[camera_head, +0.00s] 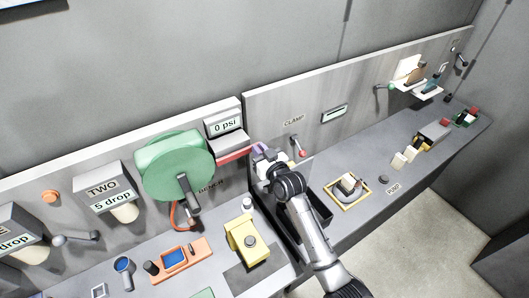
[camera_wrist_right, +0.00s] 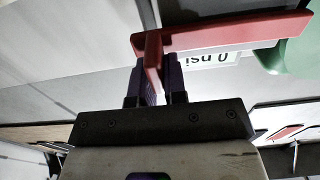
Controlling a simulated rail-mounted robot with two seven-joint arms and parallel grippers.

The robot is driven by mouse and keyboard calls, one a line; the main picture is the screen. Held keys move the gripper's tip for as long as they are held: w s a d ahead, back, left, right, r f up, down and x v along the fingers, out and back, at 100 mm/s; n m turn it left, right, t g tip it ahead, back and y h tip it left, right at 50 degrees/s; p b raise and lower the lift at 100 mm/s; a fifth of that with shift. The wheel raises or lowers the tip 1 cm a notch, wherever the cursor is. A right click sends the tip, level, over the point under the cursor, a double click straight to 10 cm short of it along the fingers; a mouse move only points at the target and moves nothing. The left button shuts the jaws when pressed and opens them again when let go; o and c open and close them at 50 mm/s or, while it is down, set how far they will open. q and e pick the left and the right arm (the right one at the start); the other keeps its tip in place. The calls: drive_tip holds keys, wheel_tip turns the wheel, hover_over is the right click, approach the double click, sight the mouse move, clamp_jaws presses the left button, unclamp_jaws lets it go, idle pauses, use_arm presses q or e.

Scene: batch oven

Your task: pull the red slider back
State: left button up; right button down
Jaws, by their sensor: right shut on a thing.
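The red slider (camera_head: 228,156) is a flat red bar below the 0 psi display, beside the green round housing. In the right wrist view the red slider (camera_wrist_right: 225,34) runs across the top, with a short upright tab at its left end. My right gripper (camera_head: 260,149) is at the bar's right end. In the wrist view its dark fingers (camera_wrist_right: 158,82) are on both sides of the tab, shut on it. My left gripper is not in view.
The 0 psi display (camera_head: 225,125) and green housing (camera_head: 176,165) are close left of my right gripper. A clamp lever (camera_head: 300,147) with a red knob is just right. A yellow block (camera_head: 246,240) and an orange-framed device (camera_head: 179,260) stand on the counter in front.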

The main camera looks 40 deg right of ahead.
drive_tip(key=shift+d+f, duration=0.1)
drive_tip(key=shift+d, duration=0.1)
drive_tip(key=c, duration=1.2)
unclamp_jaws()
drive_tip(key=shift+o, duration=0.2)
drive_tip(key=shift+s, duration=0.5)
drive_tip(key=s+a+b, duration=0.1)
drive_tip(key=s+b, duration=0.1)
drive_tip(key=s, duration=1)
drive_tip(key=shift+s+b, duration=0.35)
drive_tip(key=shift+s, duration=0.05)
drive_tip(key=shift+a, duration=0.1)
